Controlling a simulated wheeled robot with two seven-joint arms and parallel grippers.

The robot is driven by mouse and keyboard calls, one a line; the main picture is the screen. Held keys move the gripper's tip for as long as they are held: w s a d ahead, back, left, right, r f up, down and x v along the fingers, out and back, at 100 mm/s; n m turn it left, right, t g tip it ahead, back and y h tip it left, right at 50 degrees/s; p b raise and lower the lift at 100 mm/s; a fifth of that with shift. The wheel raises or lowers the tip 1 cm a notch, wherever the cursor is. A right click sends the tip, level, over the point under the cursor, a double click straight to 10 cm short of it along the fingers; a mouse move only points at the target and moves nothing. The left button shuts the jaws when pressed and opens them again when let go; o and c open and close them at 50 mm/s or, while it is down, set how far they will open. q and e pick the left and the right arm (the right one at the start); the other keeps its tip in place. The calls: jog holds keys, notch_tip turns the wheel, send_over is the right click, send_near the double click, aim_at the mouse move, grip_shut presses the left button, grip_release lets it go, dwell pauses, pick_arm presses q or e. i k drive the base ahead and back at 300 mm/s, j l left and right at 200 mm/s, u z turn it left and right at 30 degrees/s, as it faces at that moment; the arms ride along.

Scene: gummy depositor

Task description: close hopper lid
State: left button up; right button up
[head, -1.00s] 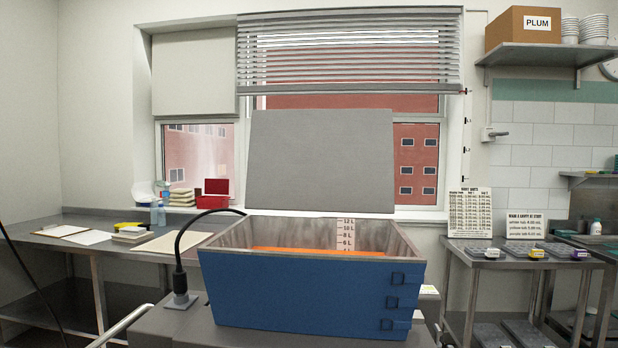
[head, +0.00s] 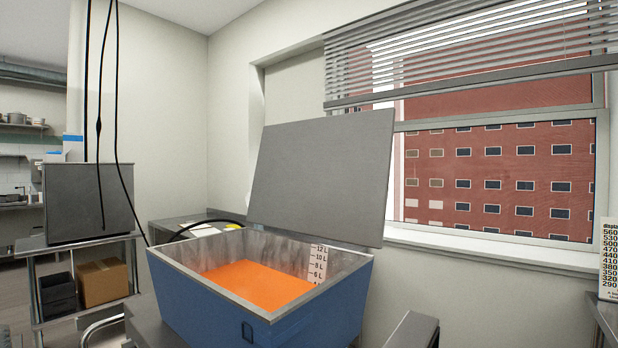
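The blue hopper (head: 205,308) stands low in the middle of the head view with its top open. Orange material (head: 258,284) lies inside, below a litre scale (head: 318,265) on the inner wall. The grey hopper lid (head: 322,178) stands up at the far side of the hopper, leaning back a little, its lower edge by the far rim. Neither of my grippers shows in the head view, so their state is hidden.
A dark cable (head: 205,222) curves behind the hopper's left side. A grey box (head: 90,202) stands on a metal table at left, with a cardboard box (head: 103,281) below. The window sill (head: 480,249) runs behind the lid. A number sign (head: 609,260) stands at far right.

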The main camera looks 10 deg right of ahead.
aim_at(327, 176)
jog(key=i+l+u, duration=0.2)
jog(key=l+u, duration=0.25)
jog(key=l, duration=0.6)
jog(key=l+u, duration=0.5)
jog(key=l, duration=0.55)
jog(key=k+l+u, duration=0.15)
jog(key=l+u, duration=0.3)
jog(key=l, duration=0.6)
jog(key=i+l+u, duration=0.2)
jog(key=l, duration=0.15)
jog(key=l+u, duration=0.2)
jog(key=l, duration=0.2)
jog(key=i+l+u, duration=0.15)
jog(key=l, duration=0.25)
